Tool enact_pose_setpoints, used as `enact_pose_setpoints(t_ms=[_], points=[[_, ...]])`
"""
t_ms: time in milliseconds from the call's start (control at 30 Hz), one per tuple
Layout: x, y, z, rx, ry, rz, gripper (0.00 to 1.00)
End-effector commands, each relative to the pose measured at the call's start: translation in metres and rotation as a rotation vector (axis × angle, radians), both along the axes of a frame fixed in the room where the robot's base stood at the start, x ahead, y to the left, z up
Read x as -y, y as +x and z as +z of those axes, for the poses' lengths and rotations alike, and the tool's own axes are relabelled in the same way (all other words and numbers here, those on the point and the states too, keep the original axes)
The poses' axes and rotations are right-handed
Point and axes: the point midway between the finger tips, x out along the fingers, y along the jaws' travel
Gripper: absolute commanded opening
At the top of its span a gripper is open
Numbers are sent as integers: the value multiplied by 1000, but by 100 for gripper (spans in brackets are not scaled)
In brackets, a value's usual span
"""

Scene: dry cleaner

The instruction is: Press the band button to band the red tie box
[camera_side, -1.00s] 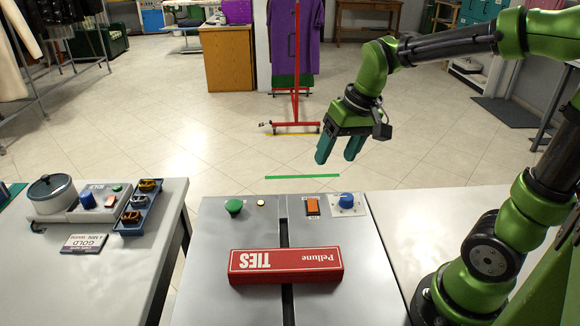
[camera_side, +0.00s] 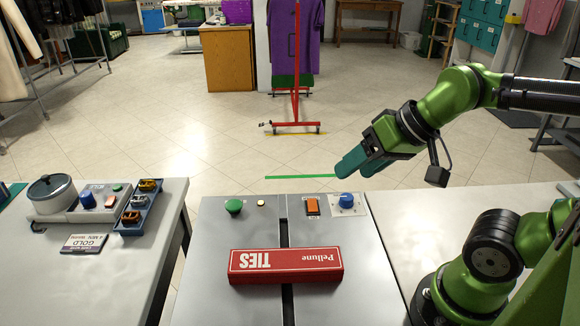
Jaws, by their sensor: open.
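The red tie box (camera_side: 286,265) lies flat on the grey banding machine's top (camera_side: 250,305), across the dark slot (camera_side: 283,235). It reads "Pellune TIES", upside down in the picture. Behind the box, the machine carries a green round button (camera_side: 233,207), a small yellowish one (camera_side: 261,203), an orange rocker switch (camera_side: 312,206) and a blue knob (camera_side: 346,200) on a white plate. No label shows which is the band button. My gripper (camera_side: 352,164) is open and empty, above and behind the blue knob, with its teal fingers pointing left and down. It appears to touch nothing.
A side table (camera_side: 125,255) at left holds a pot (camera_side: 52,192), a small control unit, a blue tray (camera_side: 140,208) of small parts and a "GOLD" card (camera_side: 85,243). A red garment rack (camera_side: 296,75) with a purple garment stands behind. The air above the machine is clear.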

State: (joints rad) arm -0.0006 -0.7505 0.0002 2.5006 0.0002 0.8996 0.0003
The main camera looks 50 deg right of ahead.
Motion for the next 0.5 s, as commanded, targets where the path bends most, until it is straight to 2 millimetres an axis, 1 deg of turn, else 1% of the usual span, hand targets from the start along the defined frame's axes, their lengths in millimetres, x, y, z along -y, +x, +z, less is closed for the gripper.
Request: enact_pose_setpoints(t_ms=[33, 167, 200, 267, 300, 367, 500], points=[[0, 0, -1, -6, 0, 1, 51], [-2, 4, -13, -58, -1, 9, 31], [-3, 8, -15, -76, -1, 12, 25], [-4, 18, -17, -104, -7, 19, 16], [-4, 26, -17, -123, -11, 24, 10], [-6, 40, -16, -153, -23, 40, 0], [-9, 77, -16, -215, -70, 109, 0]])
